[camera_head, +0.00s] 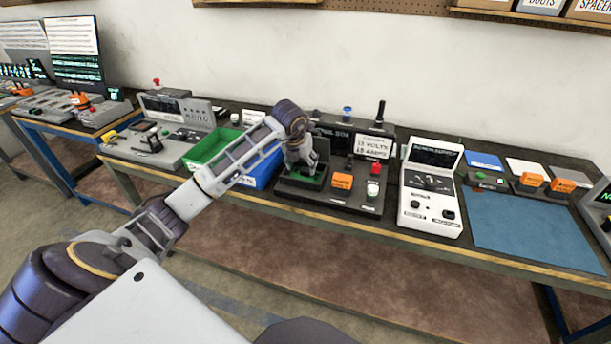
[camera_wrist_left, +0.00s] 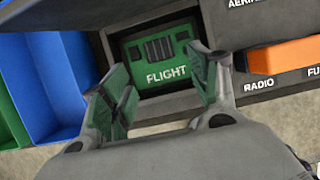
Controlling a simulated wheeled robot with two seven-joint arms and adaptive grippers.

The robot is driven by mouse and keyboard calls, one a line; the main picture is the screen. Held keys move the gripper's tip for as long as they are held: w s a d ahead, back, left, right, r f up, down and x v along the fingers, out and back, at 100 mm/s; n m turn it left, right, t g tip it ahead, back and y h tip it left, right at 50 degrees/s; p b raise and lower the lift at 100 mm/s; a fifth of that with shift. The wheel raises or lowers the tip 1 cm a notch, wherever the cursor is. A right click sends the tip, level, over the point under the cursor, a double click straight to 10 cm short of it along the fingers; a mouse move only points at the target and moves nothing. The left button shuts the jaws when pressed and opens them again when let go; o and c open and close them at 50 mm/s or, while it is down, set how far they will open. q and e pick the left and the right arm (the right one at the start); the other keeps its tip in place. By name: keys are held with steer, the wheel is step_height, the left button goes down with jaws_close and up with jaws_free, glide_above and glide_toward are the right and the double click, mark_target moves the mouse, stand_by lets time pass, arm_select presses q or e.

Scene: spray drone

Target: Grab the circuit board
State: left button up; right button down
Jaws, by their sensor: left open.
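The circuit board is green with dark chips and the word FLIGHT; in the left wrist view the board (camera_wrist_left: 160,58) sits in a recess of a dark console. My left gripper (camera_wrist_left: 165,95) is open, with one finger on each side of the board's lower part in that view. I cannot tell whether the fingers touch the board. In the head view my left gripper (camera_head: 302,168) points down over the left part of the dark console (camera_head: 330,196), and a bit of green board (camera_head: 303,180) shows below it. My right gripper is not in view.
A green bin (camera_head: 212,146) and a blue bin (camera_head: 262,172) stand just left of the console. A blue mat (camera_head: 530,228) lies further right.

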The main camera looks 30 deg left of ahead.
mark_target(305, 172)
arm_select(q)
steer(key=shift+f, duration=0.1)
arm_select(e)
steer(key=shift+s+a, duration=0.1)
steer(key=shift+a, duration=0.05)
arm_select(q)
steer(key=shift+p+x, duration=0.3)
steer(key=shift+x, duration=1.8)
steer(key=shift+w+f, duration=0.4)
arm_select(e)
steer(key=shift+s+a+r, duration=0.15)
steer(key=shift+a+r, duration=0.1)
arm_select(q)
steer(key=shift+c, duration=0.4)
steer(key=c, duration=1.1)
steer(key=shift+o, duration=0.2)
steer(key=shift+s+r, duration=0.1)
steer(key=shift+r, duration=0.05)
